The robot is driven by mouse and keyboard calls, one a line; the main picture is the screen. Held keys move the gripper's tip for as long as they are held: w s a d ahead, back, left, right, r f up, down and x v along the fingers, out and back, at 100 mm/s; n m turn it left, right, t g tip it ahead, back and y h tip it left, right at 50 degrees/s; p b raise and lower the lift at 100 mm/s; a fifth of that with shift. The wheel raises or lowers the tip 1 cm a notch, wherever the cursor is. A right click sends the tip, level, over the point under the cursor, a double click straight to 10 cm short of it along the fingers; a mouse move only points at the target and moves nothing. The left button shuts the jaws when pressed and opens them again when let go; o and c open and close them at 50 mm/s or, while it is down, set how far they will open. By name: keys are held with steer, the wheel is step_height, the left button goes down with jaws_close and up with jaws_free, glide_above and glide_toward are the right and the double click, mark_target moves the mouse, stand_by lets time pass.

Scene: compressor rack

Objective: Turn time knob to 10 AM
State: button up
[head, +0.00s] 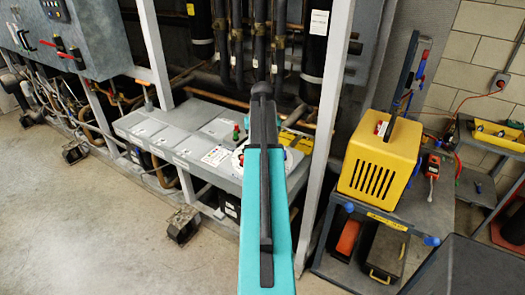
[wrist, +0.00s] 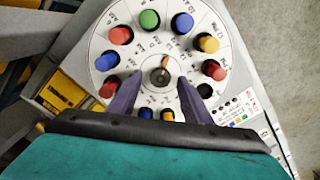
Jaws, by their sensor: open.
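Hour labels ring the dial but are too small to read surely. My gripper (wrist: 161,80) is open, its two dark purple fingers on either side of the knob. I cannot tell whether they touch it. In the head view the dial (head: 238,160) is mostly hidden behind my teal arm, and the gripper is hidden.
Coloured pegs, such as a green one (wrist: 149,19) and a yellow one (wrist: 208,43), ring the dial close to the fingers. The dial sits on a grey panel bench (head: 165,130). A white post (head: 325,120) and yellow machine (head: 380,160) stand right; open floor (head: 90,230) lies left.

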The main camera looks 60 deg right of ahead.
step_height(320, 180, up, 14)
steer(key=p, duration=0.5)
steer(key=shift+f+p, duration=0.25)
steer(key=shift+p, duration=0.05)
stand_by(0.5)
